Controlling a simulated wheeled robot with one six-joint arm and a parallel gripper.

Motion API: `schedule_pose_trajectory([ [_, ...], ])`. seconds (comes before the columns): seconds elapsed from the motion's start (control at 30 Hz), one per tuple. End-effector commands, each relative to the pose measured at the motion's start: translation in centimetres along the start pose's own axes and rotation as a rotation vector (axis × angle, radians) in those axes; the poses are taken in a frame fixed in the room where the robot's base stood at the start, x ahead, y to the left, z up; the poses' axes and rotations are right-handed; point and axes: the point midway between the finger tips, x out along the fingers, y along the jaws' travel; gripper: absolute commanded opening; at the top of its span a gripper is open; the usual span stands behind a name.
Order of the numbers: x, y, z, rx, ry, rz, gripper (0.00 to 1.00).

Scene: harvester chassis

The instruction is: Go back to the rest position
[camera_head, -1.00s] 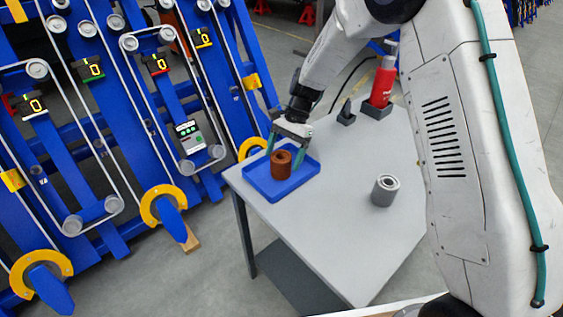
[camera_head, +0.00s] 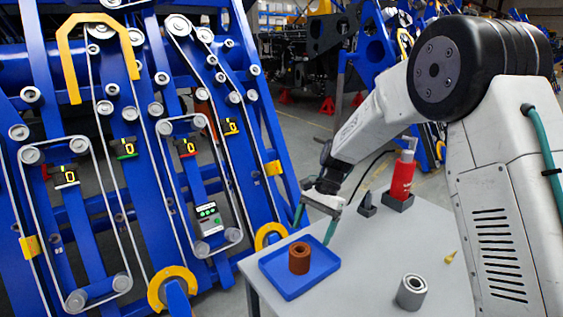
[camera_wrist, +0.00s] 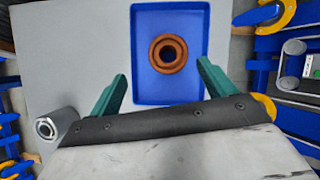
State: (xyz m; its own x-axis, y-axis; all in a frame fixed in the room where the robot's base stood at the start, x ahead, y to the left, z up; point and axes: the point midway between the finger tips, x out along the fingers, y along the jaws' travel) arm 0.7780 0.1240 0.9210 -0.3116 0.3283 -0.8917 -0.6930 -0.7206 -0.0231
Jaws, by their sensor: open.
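My gripper (camera_head: 314,225) is open and empty, with its green fingers spread above the back right part of the blue tray (camera_head: 326,270) in the head view. A brown ring-shaped part (camera_head: 299,258) stands upright in the tray, apart from the fingers. In the wrist view the gripper (camera_wrist: 160,85) has its two fingers wide apart. There the brown part (camera_wrist: 168,53) lies in the tray (camera_wrist: 150,90) beyond the fingertips, and nothing is between them.
A grey hollow cylinder (camera_head: 411,291) stands on the grey table (camera_head: 350,290). A red bottle (camera_head: 402,177) in a dark holder and a small dark pointed piece (camera_head: 367,204) stand at the back. A small yellow item (camera_head: 450,257) lies at right. The blue chassis (camera_head: 90,200) fills the left.

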Motion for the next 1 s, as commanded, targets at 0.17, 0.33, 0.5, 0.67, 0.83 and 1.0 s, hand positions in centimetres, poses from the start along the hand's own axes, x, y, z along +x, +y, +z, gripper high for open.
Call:
schedule_pose_trajectory([
  [0.17, -5.4, 4.2, 3.7, -0.115, 0.072, -0.012, 0.83],
  [0.33, -9.4, 9.1, 7.5, -0.237, 0.149, -0.008, 0.83],
  [0.5, -12.0, 14.5, 11.2, -0.351, 0.227, 0.004, 0.83],
  [0.67, -13.2, 19.6, 14.4, -0.454, 0.302, 0.025, 0.83],
  [0.83, -13.3, 25.0, 17.5, -0.557, 0.382, 0.057, 0.83],
  [1.0, -12.2, 30.0, 19.9, -0.651, 0.46, 0.097, 0.83],
])
